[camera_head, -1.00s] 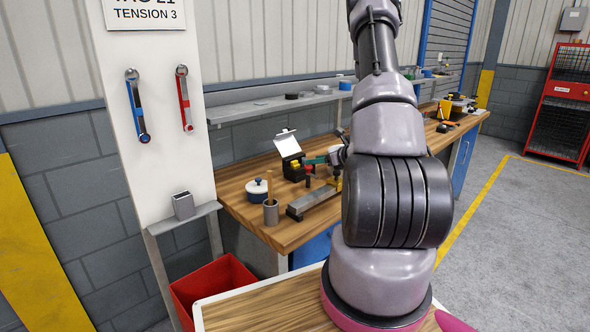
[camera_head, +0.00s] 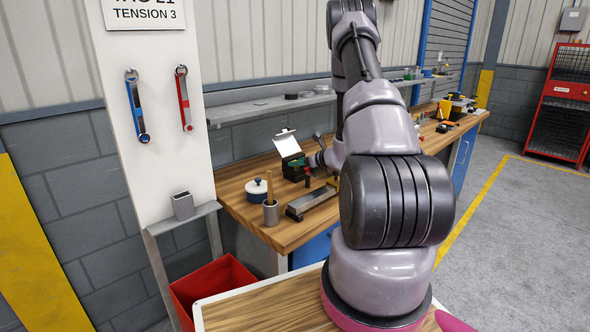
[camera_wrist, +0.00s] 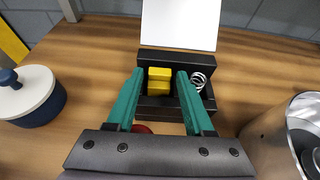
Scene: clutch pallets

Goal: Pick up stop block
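Two yellow blocks, which look like the stop blocks, sit one behind the other in a black open box (camera_wrist: 178,60). The rear one (camera_wrist: 159,74) and the front one (camera_wrist: 160,88) show in the wrist view, between the green fingers of my gripper (camera_wrist: 160,74). The gripper is open, with a finger to each side of the blocks and a gap visible on the left. I cannot tell how far the fingertips are above them. In the head view the black box (camera_head: 291,168) stands on the workbench, with my gripper (camera_head: 307,177) at its right side.
A metal spring (camera_wrist: 198,80) lies in the box's right part. A white panel (camera_wrist: 180,22) stands upright behind the box. A red item (camera_wrist: 142,129) is partly hidden below my gripper.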

